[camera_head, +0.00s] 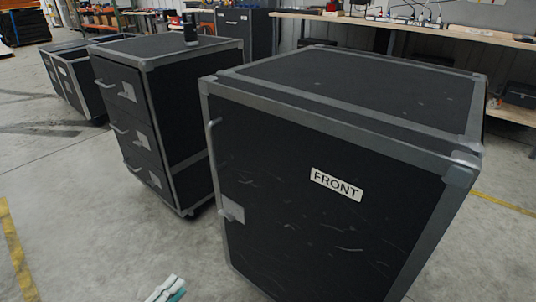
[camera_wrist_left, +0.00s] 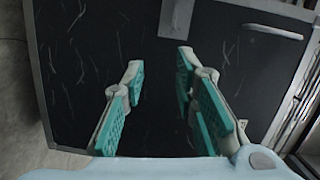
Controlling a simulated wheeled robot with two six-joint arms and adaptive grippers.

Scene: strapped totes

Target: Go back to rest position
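My left gripper (camera_head: 168,290) shows at the bottom edge of the head view, low in front of the black case marked FRONT (camera_head: 250,170). In the left wrist view the left gripper (camera_wrist_left: 160,85) has its teal-padded fingers spread apart, with nothing between them. Beyond the fingers is a black panel with a grey latch plate (camera_wrist_left: 178,16) and a bar handle (camera_wrist_left: 272,31). I cannot tell whether the fingers touch the panel. My right gripper is in neither view.
A black drawer cabinet (camera_head: 187,125) stands left of the case, with a dark cylindrical item (camera_head: 190,28) on top. Open black totes (camera_head: 72,75) stand farther back left. A workbench (camera_head: 420,27) runs along the back. The concrete floor (camera_head: 90,220) at left is clear.

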